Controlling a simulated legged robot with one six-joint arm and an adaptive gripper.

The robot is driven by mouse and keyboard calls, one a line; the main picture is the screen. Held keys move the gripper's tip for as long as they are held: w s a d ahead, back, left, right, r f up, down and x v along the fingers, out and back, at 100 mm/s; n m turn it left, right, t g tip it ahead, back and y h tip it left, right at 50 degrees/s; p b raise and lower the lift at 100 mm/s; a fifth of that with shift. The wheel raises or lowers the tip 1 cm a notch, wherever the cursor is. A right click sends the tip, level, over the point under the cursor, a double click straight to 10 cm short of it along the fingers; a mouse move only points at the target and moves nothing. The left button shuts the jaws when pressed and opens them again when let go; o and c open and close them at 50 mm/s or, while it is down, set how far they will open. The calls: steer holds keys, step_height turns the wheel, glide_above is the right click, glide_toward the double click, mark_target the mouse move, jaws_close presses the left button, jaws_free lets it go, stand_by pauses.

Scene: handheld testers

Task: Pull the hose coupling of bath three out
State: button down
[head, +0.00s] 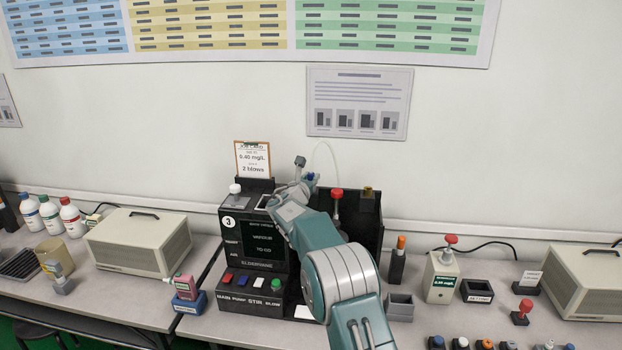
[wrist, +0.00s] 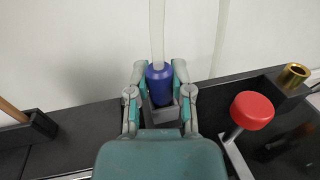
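The black bath unit (head: 226,256) carries a round "3" label and a lit screen (head: 262,240) with several coloured buttons below. The hose coupling is a blue cylinder (wrist: 159,86) with a pale hose (wrist: 157,30) rising from its top. It stands upright at a grey block (wrist: 160,115) at the back edge. My gripper (wrist: 159,72) has one finger on each side of the coupling, with no clear gap, so it looks shut on it. In the head view my gripper (head: 305,172) is at the back of the unit, and my arm hides part of the bath.
A red-knobbed lever (wrist: 252,111) and a brass fitting (wrist: 294,75) stand to the right of my gripper. A clipboard card (head: 253,159) stands behind the unit. Beige boxes (head: 137,243) and bottles (head: 71,216) are at left; small testers (head: 442,275) are at right.

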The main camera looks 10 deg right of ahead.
mark_target(311, 173)
steer(key=c, duration=1.3)
jaws_free()
jaws_close()
steer(key=shift+r, duration=2.85)
